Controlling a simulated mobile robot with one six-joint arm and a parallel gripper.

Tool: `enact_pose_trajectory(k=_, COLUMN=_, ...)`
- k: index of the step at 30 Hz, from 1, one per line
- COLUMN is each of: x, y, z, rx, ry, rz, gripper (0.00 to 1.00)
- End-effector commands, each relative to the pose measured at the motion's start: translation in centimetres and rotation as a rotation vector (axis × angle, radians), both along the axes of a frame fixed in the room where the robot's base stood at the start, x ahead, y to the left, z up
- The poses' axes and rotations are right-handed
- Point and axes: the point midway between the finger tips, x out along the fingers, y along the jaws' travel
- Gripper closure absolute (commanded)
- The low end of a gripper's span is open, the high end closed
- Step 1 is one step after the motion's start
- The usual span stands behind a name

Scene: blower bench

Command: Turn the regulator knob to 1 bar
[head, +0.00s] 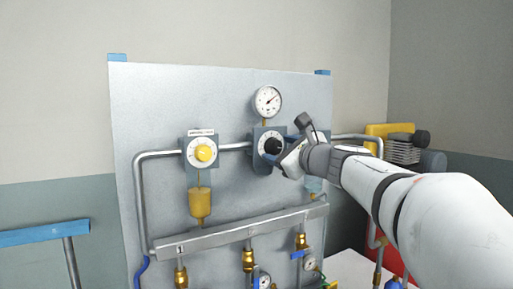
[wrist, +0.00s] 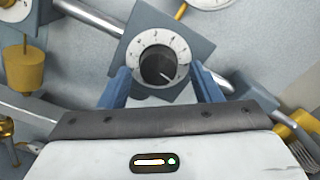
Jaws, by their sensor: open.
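The regulator knob (wrist: 158,68) is a dark round knob with a pale pointer line, in the middle of a white scale ring on a blue-grey block. It also shows in the head view (head: 273,146), just left of my gripper (head: 294,148). In the wrist view my gripper (wrist: 163,80) has its two blue fingers apart, one on each side of the lower part of the dial. I cannot tell whether they touch it. The pointer line slants to the lower right. The scale numbers are too small to read. The pressure gauge (head: 267,101) stands above the regulator, its needle pointing to the upper right.
A yellow knob (head: 204,153) on a white dial sits left on the same grey panel (head: 150,110). A pipe (head: 160,154) joins the two. Below runs a manifold bar (head: 230,230) with brass valves.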

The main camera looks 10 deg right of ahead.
Motion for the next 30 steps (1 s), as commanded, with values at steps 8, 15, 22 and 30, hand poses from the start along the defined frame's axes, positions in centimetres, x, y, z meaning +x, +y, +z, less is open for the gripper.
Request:
enact_pose_trajectory(k=8, x=0.7, y=0.3, z=0.0, rx=0.0, ry=0.0, rz=0.0, gripper=0.42)
enact_pose_trajectory(k=15, x=0.7, y=0.3, z=0.0, rx=0.0, ry=0.001, rz=0.001, gripper=0.53)
enact_pose_trajectory(k=22, x=0.7, y=0.3, z=0.0, rx=-0.001, ry=0.0, rz=0.0, gripper=0.72)
enact_pose_trajectory(k=30, x=0.7, y=-0.4, z=0.0, rx=-0.003, ry=-0.001, rz=-0.004, gripper=0.86)
